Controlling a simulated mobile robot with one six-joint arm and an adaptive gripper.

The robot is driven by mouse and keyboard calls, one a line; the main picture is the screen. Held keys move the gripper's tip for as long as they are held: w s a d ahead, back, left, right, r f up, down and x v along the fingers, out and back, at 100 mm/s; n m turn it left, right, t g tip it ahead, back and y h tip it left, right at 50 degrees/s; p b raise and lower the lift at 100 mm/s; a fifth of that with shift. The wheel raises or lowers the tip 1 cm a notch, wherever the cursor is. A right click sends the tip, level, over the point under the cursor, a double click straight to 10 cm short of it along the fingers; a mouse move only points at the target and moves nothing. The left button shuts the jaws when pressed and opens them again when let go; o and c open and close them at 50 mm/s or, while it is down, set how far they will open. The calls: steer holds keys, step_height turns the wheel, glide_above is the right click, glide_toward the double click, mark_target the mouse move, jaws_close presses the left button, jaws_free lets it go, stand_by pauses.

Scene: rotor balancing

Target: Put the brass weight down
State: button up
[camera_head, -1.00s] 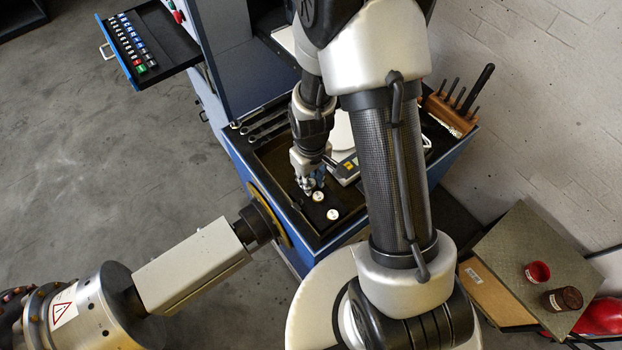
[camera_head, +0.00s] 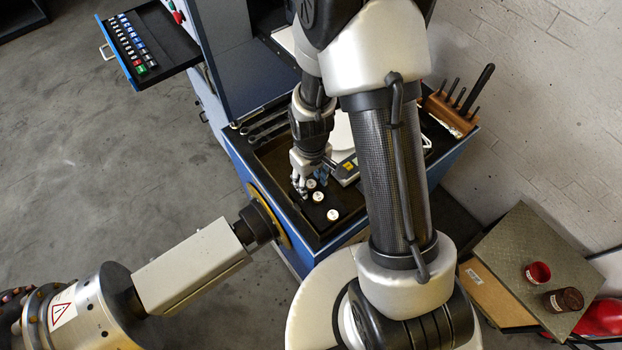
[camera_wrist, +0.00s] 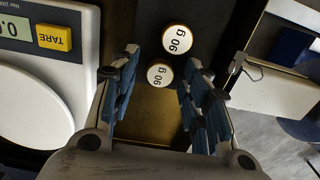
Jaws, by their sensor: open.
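A brass weight (camera_head: 311,184) with a white top stands upright in the black tray insert, just beside my gripper (camera_head: 300,190). In the wrist view this weight (camera_wrist: 160,74), marked 90 g, shows between my spread fingers, with gaps to both sides. My gripper is open, its blue-padded fingers (camera_wrist: 158,95) holding nothing.
A scale with a yellow TARE key (camera_wrist: 54,37) lies beside the tray, its white pan (camera_wrist: 38,110) empty where visible. A tool block (camera_head: 452,112) stands at the right. An open drawer (camera_head: 150,45) holds several small coloured-label pieces.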

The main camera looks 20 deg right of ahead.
step_height(320, 180, up, 12)
steer(key=p, duration=0.2)
step_height(320, 180, up, 12)
steer(key=r+m+t, duration=0.1)
steer(key=t, duration=0.1)
glide_above(311, 183)
steer(key=s, duration=0.4)
steer(key=s+r+m+t, duration=0.2)
steer(key=s+r, duration=0.6)
steer(key=s, duration=0.3)
steer(key=shift+r+m+t, duration=0.15)
steer(key=shift+m+t, duration=0.15)
steer(key=shift+s, duration=0.1)
